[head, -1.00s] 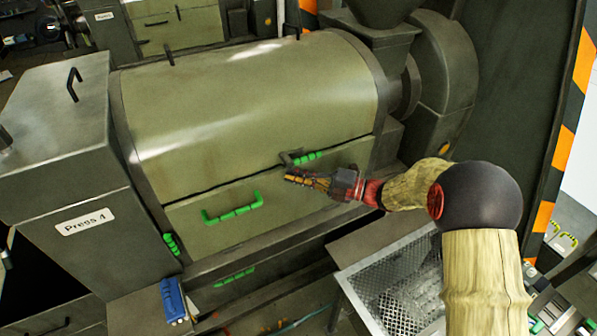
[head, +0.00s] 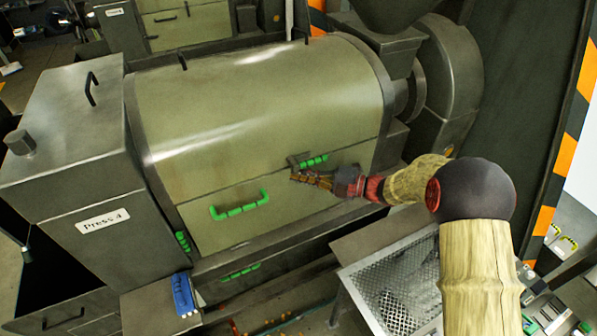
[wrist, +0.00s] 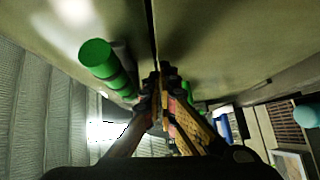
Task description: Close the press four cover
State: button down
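The press four cover (head: 260,95) is the curved olive upper shell of the machine labelled "Press 4" (head: 103,221). It lies down over the body, its lower edge along the lower front panel (head: 300,205) with only a thin dark seam. Its green-gripped handle (head: 313,162) is near the right end of that edge. My gripper (head: 297,178) is just below this handle, near the seam. In the wrist view the cover handle (wrist: 105,68) is left of my fingers (wrist: 162,80), which meet at the tips with nothing visible between them.
Another green handle (head: 240,206) sits on the lower front panel. A blue object (head: 183,294) lies at the lower left of the press. A perforated metal tray (head: 390,290) stands below my arm. A hopper (head: 385,45) rises at the press's right end.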

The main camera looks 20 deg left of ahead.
jog(key=s+d, duration=0.1)
jog(key=d, duration=1.2)
jog(key=s+d+f+n+g+h+b, duration=0.15)
jog(key=s+d+f+n+h, duration=0.25)
jog(key=s+n, duration=0.4)
jog(key=s+d+f+n+g+h, duration=0.2)
jog(key=s+d+f+n+h, duration=0.3)
jog(key=n, duration=0.6)
jog(key=s+d+r+n+t+h+b, duration=0.2)
jog(key=s+d+n+t+h+b, duration=0.2)
jog(key=s+d+n+b, duration=0.4)
jog(key=s+d+r+n+t+h+b, duration=0.3)
jog(key=s+d+n+t+b, duration=0.3)
jog(key=d, duration=1)
jog(key=s+n+h+b, duration=0.1)
jog(key=s+n+b, duration=0.1)
jog(key=n+b, duration=0.1)
jog(key=shift+r, duration=0.2)
